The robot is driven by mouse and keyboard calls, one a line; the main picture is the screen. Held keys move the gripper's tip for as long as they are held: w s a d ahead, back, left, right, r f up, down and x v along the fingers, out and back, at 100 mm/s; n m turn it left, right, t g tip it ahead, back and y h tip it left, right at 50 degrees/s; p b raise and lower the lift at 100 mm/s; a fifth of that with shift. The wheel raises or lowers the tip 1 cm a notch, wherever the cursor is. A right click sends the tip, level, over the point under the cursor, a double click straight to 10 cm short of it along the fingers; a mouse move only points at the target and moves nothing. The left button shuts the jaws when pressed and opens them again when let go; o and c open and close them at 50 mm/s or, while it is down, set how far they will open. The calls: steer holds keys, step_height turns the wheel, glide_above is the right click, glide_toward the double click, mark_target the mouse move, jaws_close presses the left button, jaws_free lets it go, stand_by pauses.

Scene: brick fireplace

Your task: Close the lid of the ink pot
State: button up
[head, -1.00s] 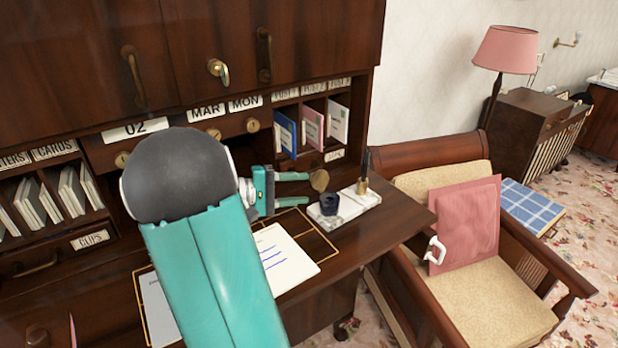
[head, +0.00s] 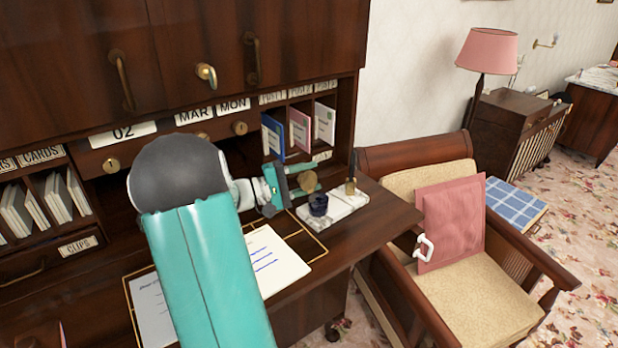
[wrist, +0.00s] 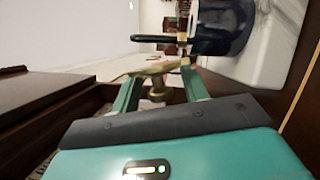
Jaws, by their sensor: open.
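The ink pot (head: 318,204) is a small dark blue pot on a white marble stand (head: 345,206) on the desk. Its round brass lid (head: 309,181) stands raised, tilted open at the pot's back left. In the wrist view the pot (wrist: 226,22) is at the top right, and the brass lid (wrist: 152,69) with a knob shows at the fingertips. My gripper (head: 303,183) is open, its fingers on either side of the lid's knob in the wrist view (wrist: 160,88). I cannot tell whether a finger touches the lid.
A pen holder (head: 351,187) stands upright at the stand's back right. Pigeonholes with books (head: 299,130) rise behind the gripper. Papers (head: 272,262) lie on the desk in front. An armchair (head: 450,240) stands to the right.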

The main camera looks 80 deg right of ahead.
steer(key=shift+s+d, duration=0.2)
steer(key=shift+s, duration=0.15)
steer(key=shift+w, duration=0.1)
jaws_close()
steer(key=shift+r, duration=0.1)
